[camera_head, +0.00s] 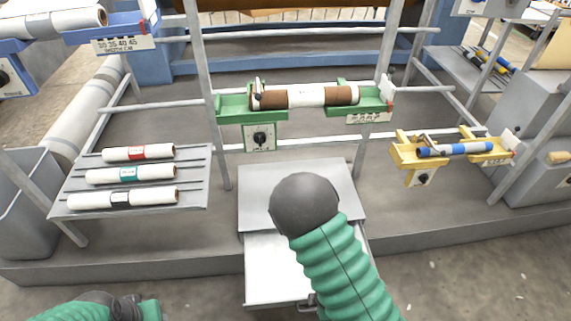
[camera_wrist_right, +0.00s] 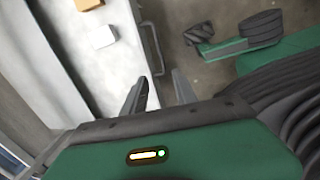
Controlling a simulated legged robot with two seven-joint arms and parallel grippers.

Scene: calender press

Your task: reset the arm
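My right arm, green and ribbed with a dark rounded end, reaches up from the bottom of the head view over an open pale drawer (camera_head: 270,275). Its gripper is hidden there behind the arm. In the right wrist view my right gripper (camera_wrist_right: 159,90) shows two dark fingers standing apart with nothing between them. The drawer (camera_wrist_right: 95,75) and its handle lie beyond and beside the fingertips. Part of my left arm, green with a dark joint, shows at the bottom left of the head view. I see no left gripper fingers.
A sloped rack (camera_head: 195,195) with several white rolls stands left. A green holder (camera_head: 235,108) carries a brown and white roll at the centre. A yellow holder (camera_head: 405,152) with a blue roll is right. In the wrist view a white block (camera_wrist_right: 103,37) and an orange block (camera_wrist_right: 88,4) lie in the drawer.

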